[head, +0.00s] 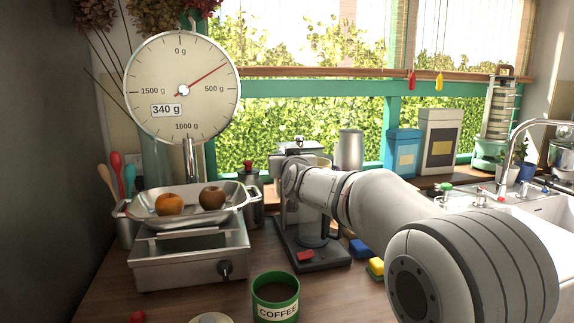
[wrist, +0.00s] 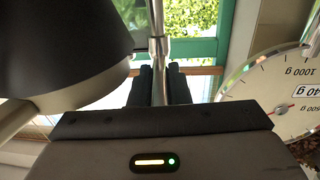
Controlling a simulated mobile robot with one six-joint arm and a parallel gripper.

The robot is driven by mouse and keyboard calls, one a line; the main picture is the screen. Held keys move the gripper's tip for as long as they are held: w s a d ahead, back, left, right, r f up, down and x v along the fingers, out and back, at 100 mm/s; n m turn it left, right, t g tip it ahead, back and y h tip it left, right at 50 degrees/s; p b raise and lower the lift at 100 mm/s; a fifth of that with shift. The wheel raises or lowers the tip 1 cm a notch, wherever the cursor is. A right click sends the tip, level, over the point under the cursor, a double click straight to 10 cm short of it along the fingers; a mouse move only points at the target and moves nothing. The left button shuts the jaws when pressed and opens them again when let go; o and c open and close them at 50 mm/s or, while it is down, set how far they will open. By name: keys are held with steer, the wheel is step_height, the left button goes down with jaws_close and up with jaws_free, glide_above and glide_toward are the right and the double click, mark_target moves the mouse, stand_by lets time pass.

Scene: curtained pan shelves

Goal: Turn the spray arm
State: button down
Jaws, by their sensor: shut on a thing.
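My gripper (wrist: 161,78) shows in the wrist view as two dark fingers, close together. They are shut on a thin shiny metal tube, which I take to be the spray arm (wrist: 157,22). The tube runs between the fingers and on to the picture's top edge, with a thicker collar partway along. In the head view my arm reaches to the metal coffee machine (head: 322,256) at the middle of the counter. There the fingers and the tube cannot be made out clearly.
A dial scale (head: 183,88) with a steel pan (head: 190,222) holding two fruits stands left of the machine. A green coffee tin (head: 275,298) is in front. The sink (head: 510,205) is at the right.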

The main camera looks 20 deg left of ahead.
steer(key=shift+r, duration=0.1)
steer(key=c, duration=1.7)
jaws_free()
steer(key=shift+s, duration=0.15)
steer(key=shift+o, duration=0.7)
steer(key=shift+s+r, duration=0.1)
steer(key=shift+s, duration=0.05)
steer(key=shift+o, duration=1)
steer(key=b+v, duration=0.1)
steer(key=v, duration=0.6)
steer(key=shift+s+d, duration=0.2)
steer(key=shift+s, duration=0.05)
steer(key=shift+c, duration=0.2)
